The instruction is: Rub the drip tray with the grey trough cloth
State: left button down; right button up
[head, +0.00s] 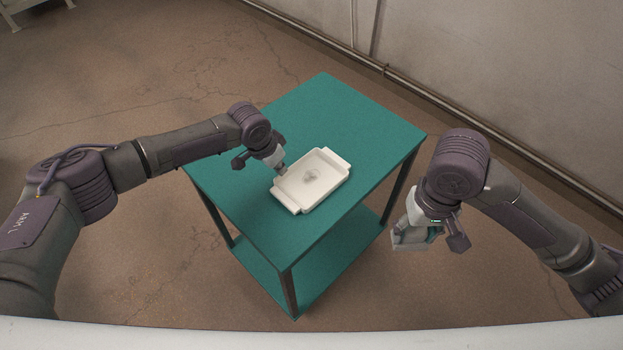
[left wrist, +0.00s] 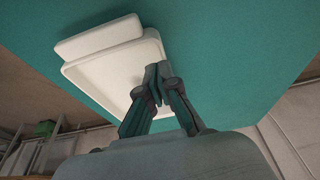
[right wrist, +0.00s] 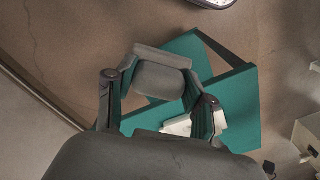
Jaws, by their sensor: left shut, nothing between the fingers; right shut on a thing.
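The drip tray (head: 318,192) is white, with a flange at each end and a grey smear (head: 313,176) in its middle. It lies on the teal table and also shows in the left wrist view (left wrist: 105,75). My left gripper (head: 281,170) is shut and empty at the tray's left edge; I cannot tell whether it touches. My right gripper (right wrist: 160,88) is shut on the grey trough cloth (right wrist: 160,78), which looks like a folded pad. In the head view the cloth (head: 407,238) hangs off the table's right side. The right wrist view shows part of the tray (right wrist: 178,126) behind a finger.
The teal table (head: 320,110) has bare top around the tray and a lower shelf (head: 325,270). A wall with a pipe (head: 420,88) along its foot runs behind and to the right.

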pick_arm(q)
jog(key=shift+f+b, duration=0.45)
jog(key=shift+f, duration=0.25)
pick_arm(e)
jog(key=shift+f, duration=0.45)
pick_arm(q)
jog(key=shift+r, duration=0.1)
pick_arm(e)
jog(key=shift+r, duration=0.1)
